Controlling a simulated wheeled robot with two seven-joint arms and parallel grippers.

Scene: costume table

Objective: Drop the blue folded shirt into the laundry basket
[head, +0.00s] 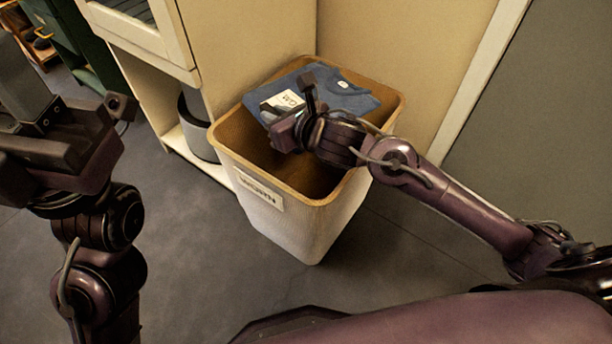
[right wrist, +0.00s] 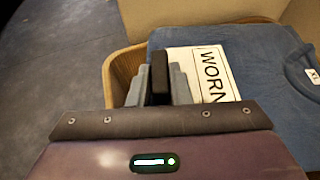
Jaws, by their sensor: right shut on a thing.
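The blue folded shirt (head: 335,92) is at the top of the laundry basket (head: 238,150), level with its rim toward the back. It carries a white label that reads "WORN" in the right wrist view (right wrist: 205,72). My right gripper (head: 283,117) is over the basket, shut on the shirt's near edge by the label. In the right wrist view the shirt (right wrist: 262,70) extends from the fingers (right wrist: 158,85) to the right. My left gripper (head: 60,115) is at the left, away from the basket; its fingertips are not clear.
The basket stands on a grey floor (head: 200,285) against a cream cabinet (head: 240,50) and wall. A grey round container (head: 197,125) sits in an open shelf left of the basket. The floor in front of the basket is clear.

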